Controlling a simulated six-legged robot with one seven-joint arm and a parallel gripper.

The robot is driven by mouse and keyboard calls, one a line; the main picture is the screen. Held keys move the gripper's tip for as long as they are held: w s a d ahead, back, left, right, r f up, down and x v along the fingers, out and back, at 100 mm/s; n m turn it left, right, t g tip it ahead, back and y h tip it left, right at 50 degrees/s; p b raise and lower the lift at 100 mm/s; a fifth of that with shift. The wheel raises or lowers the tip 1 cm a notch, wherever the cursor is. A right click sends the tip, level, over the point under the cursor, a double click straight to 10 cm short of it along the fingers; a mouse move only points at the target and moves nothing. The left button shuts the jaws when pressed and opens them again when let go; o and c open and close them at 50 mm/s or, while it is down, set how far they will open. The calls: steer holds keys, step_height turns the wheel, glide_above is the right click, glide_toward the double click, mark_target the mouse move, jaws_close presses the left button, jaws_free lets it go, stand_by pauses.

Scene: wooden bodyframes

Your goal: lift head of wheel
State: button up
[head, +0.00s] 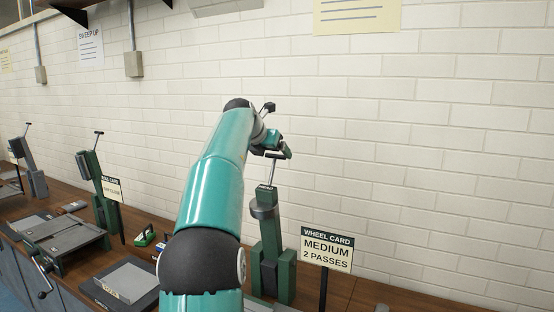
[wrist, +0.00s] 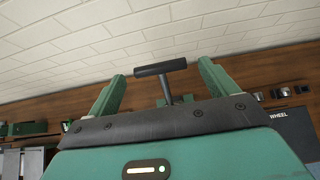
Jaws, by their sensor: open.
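The wheel machine (head: 271,240) is a dark green upright on the wooden bench, right of my arm in the head view. A grey rounded part sits on its upper front. A dark T-handle (head: 273,156) rises from its top. My gripper (head: 276,146) is at this handle, partly hidden by my wrist. In the wrist view, the two green fingers of my gripper (wrist: 161,72) are spread apart. The T-handle's crossbar (wrist: 148,70) shows between them, with its stem running down behind the gripper's dark edge. I see no clear finger contact with it.
A wheel card sign (head: 327,250) reading "MEDIUM 2 PASSES" stands just right of the machine. A similar green upright (head: 103,190) with a T-handle stands to the left. Grey flat plates (head: 126,281) lie on the bench. A white brick wall (head: 430,130) is behind.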

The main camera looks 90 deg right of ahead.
steer(key=v, duration=0.6)
steer(key=shift+a+r, duration=0.15)
steer(key=shift+a, duration=0.1)
steer(key=shift+w, duration=0.25)
steer(key=w+a+f+m+t+y, duration=0.1)
steer(key=w+a+f+m+t, duration=0.15)
steer(key=w+a, duration=0.8)
steer(key=w+a+f+m+t, duration=0.25)
steer(key=w+a, duration=0.55)
steer(key=w, duration=0.6)
steer(key=w+a+f+m+t+y, duration=0.1)
steer(key=w+a+f+t, duration=0.15)
steer(key=a, duration=0.35)
steer(key=w+a+f+t+y, duration=0.1)
steer(key=w+a, duration=0.3)
steer(key=a, duration=0.2)
steer(key=w+a+f+m+t+y, duration=0.15)
steer(key=a+f, duration=0.25)
steer(key=a, duration=0.7)
steer(key=w+a+f+m+y, duration=0.15)
steer(key=a+f, duration=0.25)
steer(key=a, duration=0.6)
steer(key=s+a+f+m+y, duration=0.1)
steer(key=s+a+f+m, duration=0.1)
steer(key=s+a+f, duration=0.2)
steer(key=s+a+f+m+y, duration=0.2)
steer(key=s+a+f, duration=0.2)
steer(key=a+f, duration=0.4)
steer(key=a, duration=0.5)
steer(key=shift+s+y, duration=0.3)
